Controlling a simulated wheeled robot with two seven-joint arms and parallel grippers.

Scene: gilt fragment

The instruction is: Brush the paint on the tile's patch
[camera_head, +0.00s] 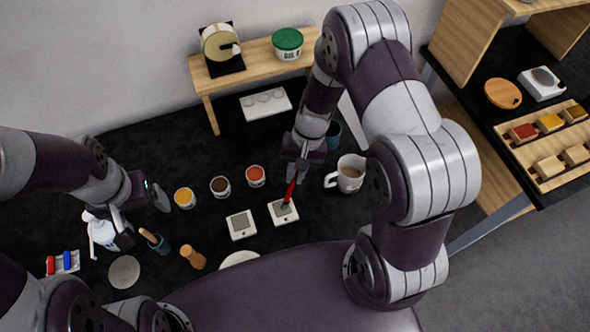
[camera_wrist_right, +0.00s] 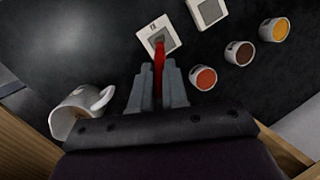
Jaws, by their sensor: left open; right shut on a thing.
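My right gripper (camera_head: 299,164) is shut on a red brush (camera_head: 290,190), which points down at a white tile (camera_head: 281,219) with a grey patch. The brush tip is over the patch; I cannot tell whether it touches. In the right wrist view the red brush (camera_wrist_right: 159,65) stands between the fingers, its tip over the tile (camera_wrist_right: 150,42). A second white tile (camera_head: 232,235) with a grey patch lies just left of it. Paint pots stand behind the tiles: yellow (camera_head: 185,195), dark brown (camera_head: 220,184) and orange-red (camera_head: 256,174). My left gripper (camera_head: 138,222) is open and empty at the left.
A white mug (camera_head: 350,181) stands close right of the right gripper. A wooden peg-like tool (camera_head: 192,257), a blue cup with a brush (camera_head: 158,243), a white spray bottle (camera_head: 101,233) and a round disc (camera_head: 124,271) stand at the left. A wooden shelf (camera_head: 262,50) is at the back.

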